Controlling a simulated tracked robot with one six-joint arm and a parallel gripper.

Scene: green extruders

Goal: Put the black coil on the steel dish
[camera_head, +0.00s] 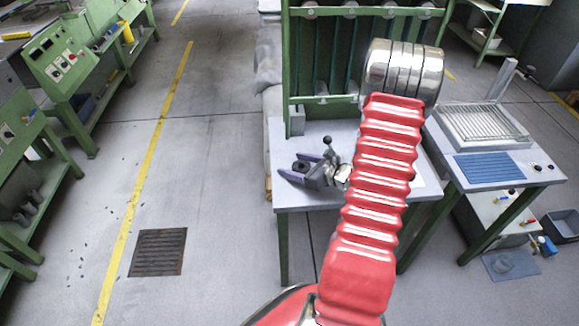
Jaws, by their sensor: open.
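My gripper (292,164) is low over the left part of the grey table, its two purple-tipped fingers pointing left and apart. A small dark round thing, which looks like the black coil (301,166), lies between the fingers near the tabletop. I cannot tell whether the fingers touch it. I cannot make out the steel dish. My red ribbed arm covers the middle of the table, and only a small pale patch shows just right of it.
The grey table (300,198) has a green frame with rods (336,60) at its back. A workbench (500,180) with a wire rack and blue ribbed mat stands on the right. Green control consoles (62,62) stand on the left.

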